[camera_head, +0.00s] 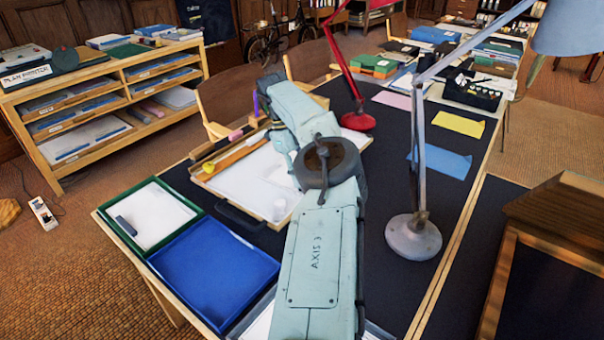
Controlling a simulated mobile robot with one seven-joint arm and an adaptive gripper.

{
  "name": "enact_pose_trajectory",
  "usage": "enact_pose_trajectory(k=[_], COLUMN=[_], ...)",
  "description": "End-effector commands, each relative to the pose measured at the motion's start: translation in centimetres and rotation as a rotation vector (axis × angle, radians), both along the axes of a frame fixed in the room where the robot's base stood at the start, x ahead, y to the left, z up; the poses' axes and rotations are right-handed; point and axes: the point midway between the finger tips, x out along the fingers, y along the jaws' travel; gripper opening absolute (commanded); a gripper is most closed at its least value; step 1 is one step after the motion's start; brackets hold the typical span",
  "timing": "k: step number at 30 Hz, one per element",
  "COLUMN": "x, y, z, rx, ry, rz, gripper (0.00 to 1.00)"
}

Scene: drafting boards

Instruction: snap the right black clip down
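A drafting board (236,187) with a pale wooden frame and a white sheet lies on the dark table, partly behind my arm. A black curved piece (241,216) sits at its near edge; I cannot tell whether it is a clip or a handle. No right black clip can be made out, and my arm covers the board's right part. My arm rises from the bottom middle and reaches over the board. My gripper is not visible; the arm's own links seem to hide it.
A blue tray (214,272) and a green-rimmed tray (150,217) lie at the table's near left corner. A red lamp (357,121) stands behind the arm. A grey-blue lamp (413,236) stands to the right.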

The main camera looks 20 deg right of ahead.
Motion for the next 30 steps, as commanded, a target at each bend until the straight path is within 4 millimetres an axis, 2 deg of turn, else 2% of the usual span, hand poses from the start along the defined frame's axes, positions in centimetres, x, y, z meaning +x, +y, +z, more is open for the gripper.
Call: enact_pose_trajectory(k=[5,8,18,21,25,30], x=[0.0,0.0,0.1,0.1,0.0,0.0], y=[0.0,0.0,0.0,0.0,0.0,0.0], z=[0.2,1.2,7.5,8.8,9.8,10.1], rx=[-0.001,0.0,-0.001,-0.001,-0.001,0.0], ry=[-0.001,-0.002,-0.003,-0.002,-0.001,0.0], rz=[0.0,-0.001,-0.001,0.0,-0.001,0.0], gripper=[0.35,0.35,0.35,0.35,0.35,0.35])
